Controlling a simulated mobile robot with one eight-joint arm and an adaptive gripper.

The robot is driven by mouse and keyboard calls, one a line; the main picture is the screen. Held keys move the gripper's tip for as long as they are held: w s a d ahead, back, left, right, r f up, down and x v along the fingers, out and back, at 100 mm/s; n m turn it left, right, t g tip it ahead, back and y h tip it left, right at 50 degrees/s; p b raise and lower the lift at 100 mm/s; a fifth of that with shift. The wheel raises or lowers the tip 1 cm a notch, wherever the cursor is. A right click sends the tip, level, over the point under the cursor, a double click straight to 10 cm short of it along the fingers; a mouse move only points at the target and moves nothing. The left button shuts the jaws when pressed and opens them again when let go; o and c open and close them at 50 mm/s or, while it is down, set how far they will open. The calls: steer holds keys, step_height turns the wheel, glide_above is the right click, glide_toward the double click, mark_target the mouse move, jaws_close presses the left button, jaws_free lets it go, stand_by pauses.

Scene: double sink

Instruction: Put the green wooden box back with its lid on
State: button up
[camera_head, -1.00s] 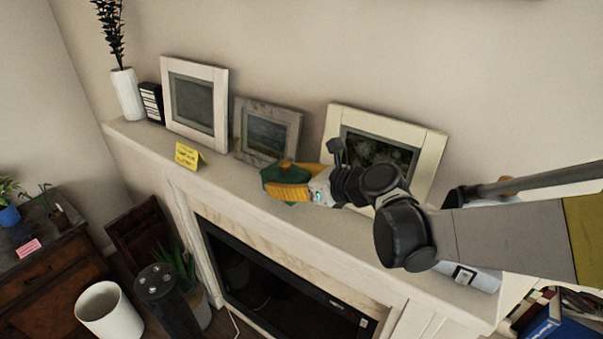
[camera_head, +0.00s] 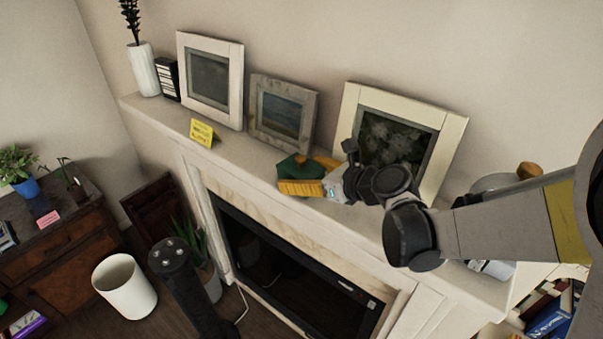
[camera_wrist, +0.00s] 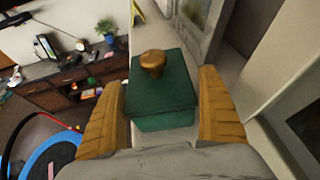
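The green wooden box (camera_head: 290,168) is on the white mantel shelf (camera_head: 262,160), in front of the picture frames. In the wrist view the box (camera_wrist: 163,100) is upright, with its green lid on and a brass-coloured knob (camera_wrist: 153,62) on top. My gripper (camera_head: 312,175) has its orange-yellow fingers either side of the box's near end. In the wrist view my gripper (camera_wrist: 163,82) is open, with a narrow gap between each finger and the box. The box's underside is hidden.
A yellow folded note (camera_head: 202,132) stands left of the box. A grey frame (camera_head: 282,108) and a large cream frame (camera_head: 345,112) stand close behind. The mantel between note and box is clear. A white bin (camera_head: 125,287) stands on the floor.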

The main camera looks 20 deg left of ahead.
steer(key=shift+r, duration=0.1)
